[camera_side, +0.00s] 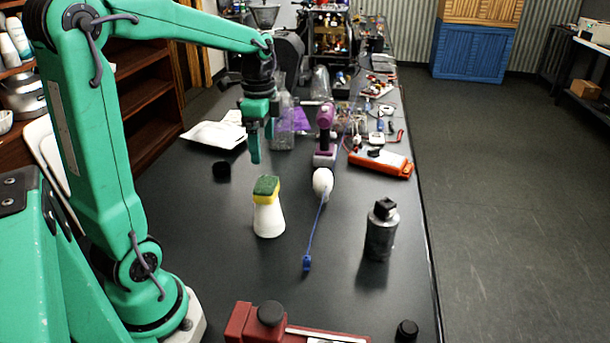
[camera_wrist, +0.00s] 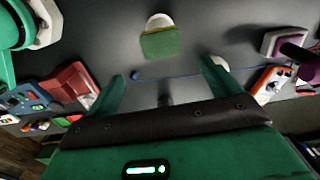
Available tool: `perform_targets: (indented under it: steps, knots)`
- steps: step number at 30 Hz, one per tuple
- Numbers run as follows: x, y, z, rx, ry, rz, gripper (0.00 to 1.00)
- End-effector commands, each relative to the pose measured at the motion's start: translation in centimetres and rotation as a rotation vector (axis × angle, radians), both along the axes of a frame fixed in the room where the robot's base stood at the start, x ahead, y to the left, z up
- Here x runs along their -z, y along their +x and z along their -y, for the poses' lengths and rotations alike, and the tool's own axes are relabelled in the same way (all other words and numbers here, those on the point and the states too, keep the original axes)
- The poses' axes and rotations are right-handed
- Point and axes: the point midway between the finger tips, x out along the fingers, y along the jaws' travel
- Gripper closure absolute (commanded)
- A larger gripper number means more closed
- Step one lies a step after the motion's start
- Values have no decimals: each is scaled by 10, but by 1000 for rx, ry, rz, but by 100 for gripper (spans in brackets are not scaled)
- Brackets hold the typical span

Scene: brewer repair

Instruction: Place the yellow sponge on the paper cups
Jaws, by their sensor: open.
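The yellow sponge (camera_side: 266,188), with a green scouring face on top, rests on the upside-down white paper cups (camera_side: 268,222), which stand upright on the table. In the wrist view, the green face of the sponge (camera_wrist: 160,44) covers most of the cups, whose white edge (camera_wrist: 158,19) shows behind it. My gripper (camera_side: 258,150) is above and beyond the sponge in the side view, clear of it. In the wrist view, my gripper (camera_wrist: 161,88) has its two green fingers spread wide with nothing between them.
A dark metal canister (camera_side: 380,235) stands right of the cups. A white round item with a blue cord (camera_side: 314,236) lies between them. A purple tool (camera_side: 325,130) and an orange-and-white device (camera_side: 381,162) are farther back. A red device (camera_side: 250,325) is at the front.

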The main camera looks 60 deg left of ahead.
Motion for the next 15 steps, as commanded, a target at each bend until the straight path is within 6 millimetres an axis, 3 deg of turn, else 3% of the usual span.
perform_targets:
  steps: [8,15]
  knots:
    - [-13,-13,30,-112,21,76,11]
    - [-24,-38,72,-302,14,201,11]
